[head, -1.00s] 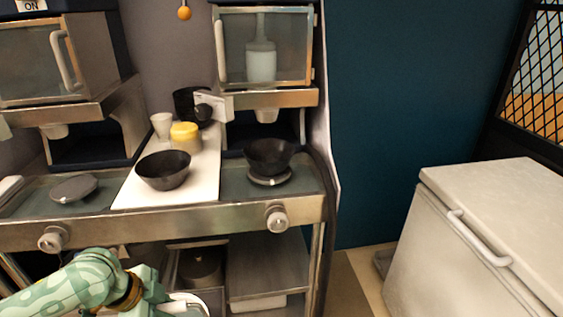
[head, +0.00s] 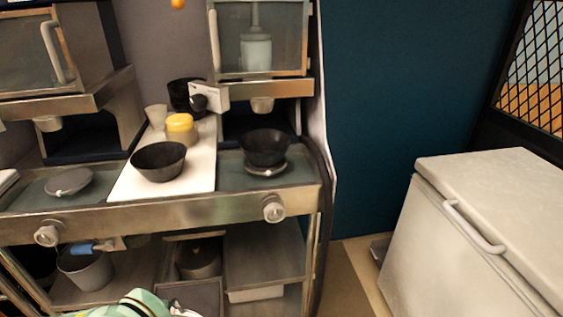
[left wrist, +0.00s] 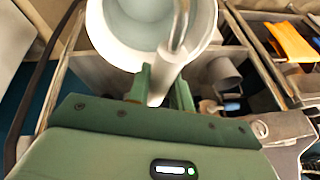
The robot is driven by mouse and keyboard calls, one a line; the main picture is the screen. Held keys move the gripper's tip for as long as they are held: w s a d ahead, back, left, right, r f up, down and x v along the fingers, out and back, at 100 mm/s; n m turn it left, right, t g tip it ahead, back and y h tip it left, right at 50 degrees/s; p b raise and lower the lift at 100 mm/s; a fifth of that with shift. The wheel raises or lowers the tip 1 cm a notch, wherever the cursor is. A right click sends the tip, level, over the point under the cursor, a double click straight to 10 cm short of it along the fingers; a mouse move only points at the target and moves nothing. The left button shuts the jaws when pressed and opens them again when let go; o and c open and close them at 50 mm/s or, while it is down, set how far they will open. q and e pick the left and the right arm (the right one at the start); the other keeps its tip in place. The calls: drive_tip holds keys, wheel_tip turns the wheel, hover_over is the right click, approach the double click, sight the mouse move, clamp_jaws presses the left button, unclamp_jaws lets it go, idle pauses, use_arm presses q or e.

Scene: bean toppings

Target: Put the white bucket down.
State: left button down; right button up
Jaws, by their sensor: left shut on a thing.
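The white bucket (left wrist: 125,50) fills the top of the left wrist view, its round mouth facing the camera. My left gripper (left wrist: 160,90) is shut on the bucket's pale handle (left wrist: 167,68), between the two green fingers. The bucket's underside is hidden, so I cannot tell whether it touches anything. In the head view only a green part of my left arm shows at the bottom edge; the held bucket is not clearly visible there. My right gripper is in neither view.
A grey bucket with a blue grip (head: 88,270) and a dark pot (head: 199,258) stand on lower shelves. The counter holds black bowls (head: 160,163) (head: 264,147) and a yellow-lidded jar (head: 181,128). A white chest (head: 480,230) stands right. Floor shows between.

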use_arm(q)
drive_tip(key=w+d+r, duration=0.1)
drive_tip(key=w+r, duration=0.2)
drive_tip(key=r, duration=0.4)
drive_tip(key=w+d+r, duration=0.2)
drive_tip(key=w+r, duration=0.2)
drive_tip(key=r, duration=0.2)
drive_tip(key=shift+w+d+r, duration=0.2)
drive_tip(key=shift+r, duration=0.2)
drive_tip(key=shift+w, duration=0.1)
